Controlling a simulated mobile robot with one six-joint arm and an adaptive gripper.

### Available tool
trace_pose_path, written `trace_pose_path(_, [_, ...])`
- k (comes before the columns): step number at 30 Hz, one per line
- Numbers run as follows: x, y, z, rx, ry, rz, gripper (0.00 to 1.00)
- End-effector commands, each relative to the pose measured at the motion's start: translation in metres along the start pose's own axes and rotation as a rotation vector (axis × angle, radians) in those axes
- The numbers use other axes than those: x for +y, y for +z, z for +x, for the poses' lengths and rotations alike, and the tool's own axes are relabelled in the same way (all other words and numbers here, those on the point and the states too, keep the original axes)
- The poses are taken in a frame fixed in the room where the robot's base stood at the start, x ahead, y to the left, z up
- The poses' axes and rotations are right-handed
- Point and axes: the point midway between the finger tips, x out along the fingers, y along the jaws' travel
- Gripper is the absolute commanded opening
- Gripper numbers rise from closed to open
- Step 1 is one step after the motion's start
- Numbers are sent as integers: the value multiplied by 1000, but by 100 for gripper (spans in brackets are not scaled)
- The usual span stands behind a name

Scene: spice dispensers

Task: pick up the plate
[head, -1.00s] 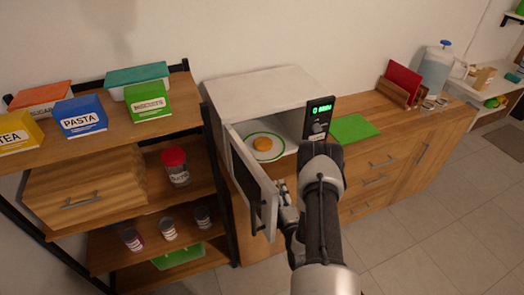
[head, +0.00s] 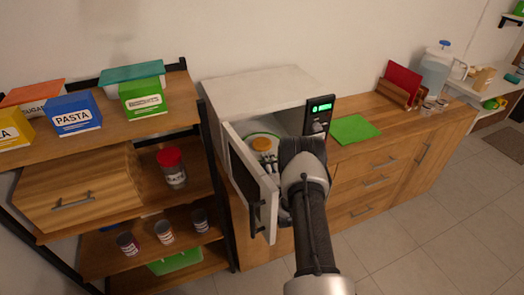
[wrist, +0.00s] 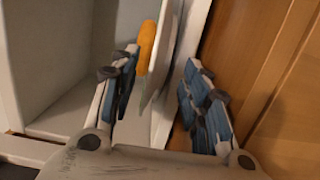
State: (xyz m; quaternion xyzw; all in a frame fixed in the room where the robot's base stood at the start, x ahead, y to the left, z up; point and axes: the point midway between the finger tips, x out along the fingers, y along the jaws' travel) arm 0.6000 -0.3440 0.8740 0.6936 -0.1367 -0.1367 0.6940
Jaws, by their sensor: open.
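The plate (head: 266,134) is white with a green rim and lies inside the open microwave (head: 262,95). An orange round food item (head: 262,144) sits on it. In the wrist view the plate (wrist: 166,55) shows nearly edge-on, with the orange item (wrist: 147,42) on its left face. My gripper (head: 268,163) is at the microwave opening, at the near edge of the plate. In the wrist view my gripper (wrist: 160,66) is open, with the plate's near edge between the two fingers. Contact cannot be told. My arm hides part of the plate in the head view.
The microwave door (head: 252,180) stands open just left of my gripper. The control panel (head: 318,116) is on the right. A green board (head: 354,129) lies on the counter (head: 385,115). A shelf with boxes and jars stands at the left.

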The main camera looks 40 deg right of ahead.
Motion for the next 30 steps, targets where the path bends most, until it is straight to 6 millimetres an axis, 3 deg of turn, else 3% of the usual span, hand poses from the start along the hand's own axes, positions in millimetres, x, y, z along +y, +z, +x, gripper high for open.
trace_pose_path(4, [0,-1,15,1,1,1,42])
trace_pose_path(12, [1,-1,17,0,0,1,42])
trace_pose_path(30, [0,-1,17,1,0,1,2])
